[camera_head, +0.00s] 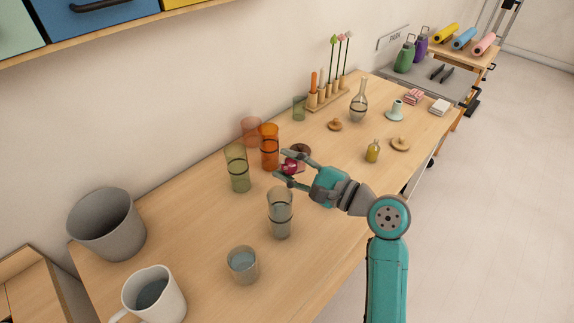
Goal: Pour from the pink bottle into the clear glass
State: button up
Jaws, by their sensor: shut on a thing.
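My gripper (281,165) is shut on the small pink bottle (290,167), held above the table near the orange glass. The fingers partly hide the bottle, and I cannot tell its exact tilt or whether anything flows from it. A tall clear glass (280,214) with a dark band stands upright on the table, nearer the camera and below the gripper in the picture. A shorter clear glass (243,265) stands in front of it and seems to hold some liquid. The gripper is apart from both glasses.
A green glass (237,169), an orange glass (269,147) and a reddish glass (251,130) stand behind the gripper. A grey bucket (106,223) and white mug (155,296) are at left. A flask (359,102) and yellow bottle (373,151) stand right on the wooden table (325,240).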

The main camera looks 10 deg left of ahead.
jog(key=shift+w+d+f+n, duration=0.1)
jog(key=shift+f+n, duration=0.1)
jog(key=shift+n, duration=0.5)
jog(key=shift+w+f+n, duration=0.1)
jog(key=shift+f+n, duration=0.05)
jog(key=shift+n, duration=0.55)
jog(key=shift+f+n, duration=0.4)
jog(key=shift+n, duration=0.8)
dwell(1.3)
jog(key=shift+r, duration=0.1)
dwell(0.5)
